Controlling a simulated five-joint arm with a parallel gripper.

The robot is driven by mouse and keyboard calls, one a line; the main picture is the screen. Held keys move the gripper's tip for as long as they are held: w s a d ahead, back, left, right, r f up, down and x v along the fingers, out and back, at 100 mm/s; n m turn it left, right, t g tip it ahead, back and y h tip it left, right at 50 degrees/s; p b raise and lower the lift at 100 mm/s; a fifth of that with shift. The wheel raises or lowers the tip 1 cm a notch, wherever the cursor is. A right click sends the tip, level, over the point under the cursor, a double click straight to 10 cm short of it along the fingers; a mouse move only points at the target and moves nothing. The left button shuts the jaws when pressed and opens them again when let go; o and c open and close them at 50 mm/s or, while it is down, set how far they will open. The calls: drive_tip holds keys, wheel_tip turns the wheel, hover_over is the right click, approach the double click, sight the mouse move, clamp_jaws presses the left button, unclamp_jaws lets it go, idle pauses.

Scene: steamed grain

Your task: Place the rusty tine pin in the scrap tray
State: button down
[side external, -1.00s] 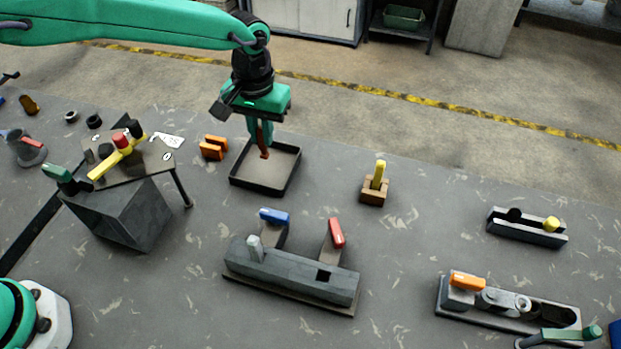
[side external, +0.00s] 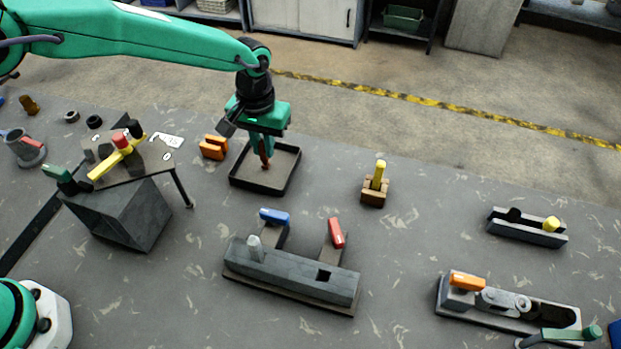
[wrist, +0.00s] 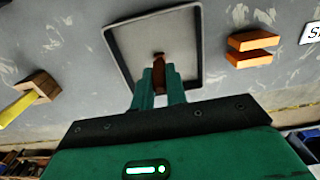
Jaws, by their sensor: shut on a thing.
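The rusty tine pin (side external: 265,160) is reddish brown and hangs down from my gripper (side external: 264,150). My gripper is shut on it. The scrap tray (side external: 262,189) is a shallow square tray with a dark rim and a lighter floor, and the pin is inside its outline. In the wrist view the pin (wrist: 159,72) shows between the green fingers (wrist: 160,82), with the tray (wrist: 196,45) behind it. I cannot tell whether the pin's lower tip touches the tray floor.
An orange block (side external: 213,147) stands just left of the tray. A wooden block with a yellow peg (side external: 374,190) is to the right. A grey fixture with blue and red handles (side external: 290,276) stands in front. Bare table lies between the tray and the wooden block.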

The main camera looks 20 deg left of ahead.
drive_tip(key=shift+f, duration=0.15)
drive_tip(key=c, duration=1.4)
unclamp_jaws()
wheel_tip(320, 180, up, 12)
